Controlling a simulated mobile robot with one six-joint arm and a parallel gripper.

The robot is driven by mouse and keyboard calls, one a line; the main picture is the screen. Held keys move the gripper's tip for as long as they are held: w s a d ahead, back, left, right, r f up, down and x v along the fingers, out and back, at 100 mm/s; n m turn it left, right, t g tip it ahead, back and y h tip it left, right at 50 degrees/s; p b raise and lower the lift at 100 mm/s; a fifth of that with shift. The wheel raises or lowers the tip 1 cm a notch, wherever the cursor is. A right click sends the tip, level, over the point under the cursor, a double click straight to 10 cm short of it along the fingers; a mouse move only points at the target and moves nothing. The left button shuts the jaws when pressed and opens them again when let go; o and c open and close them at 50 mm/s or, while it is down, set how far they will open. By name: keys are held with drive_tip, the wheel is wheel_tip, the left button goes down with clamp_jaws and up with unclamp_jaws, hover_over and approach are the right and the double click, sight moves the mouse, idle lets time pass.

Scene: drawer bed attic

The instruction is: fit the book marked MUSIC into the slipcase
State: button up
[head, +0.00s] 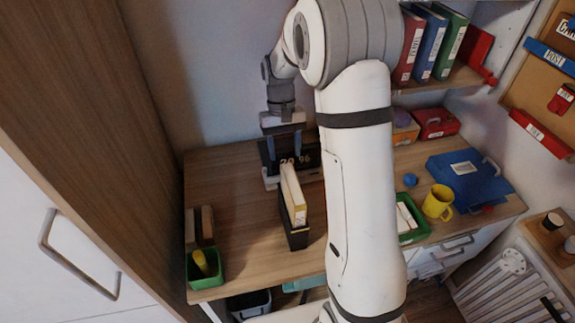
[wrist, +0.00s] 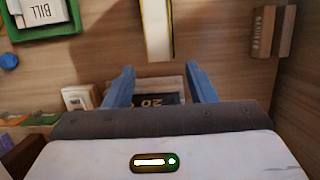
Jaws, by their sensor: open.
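A narrow black slipcase (head: 298,238) stands on the wooden desk in the head view. A cream book (head: 291,188) stands in it, with its upper part sticking out above the black walls. I cannot read MUSIC on it from here. In the wrist view the cream book (wrist: 158,28) shows at the top middle, beyond the fingertips and apart from them. My gripper (head: 284,162) is open and empty, pointing down behind the book. Its two blue-grey fingers also show in the wrist view (wrist: 160,82).
A black calendar block (head: 308,160) stands close to my gripper. A green bin (head: 207,270) and brown blocks (head: 201,225) are at left. A green tray (head: 412,222), yellow mug (head: 438,203) and blue case (head: 468,180) are at right. Shelf books (head: 428,45) stand above.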

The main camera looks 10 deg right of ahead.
drive_tip(key=s+r+t, duration=0.3)
drive_tip(key=s+r, duration=0.6)
drive_tip(key=r, duration=0.2)
drive_tip(key=s+t, duration=0.3)
drive_tip(key=s, duration=1)
drive_tip(key=shift+s+d+f, duration=0.3)
drive_tip(key=shift+s, duration=0.1)
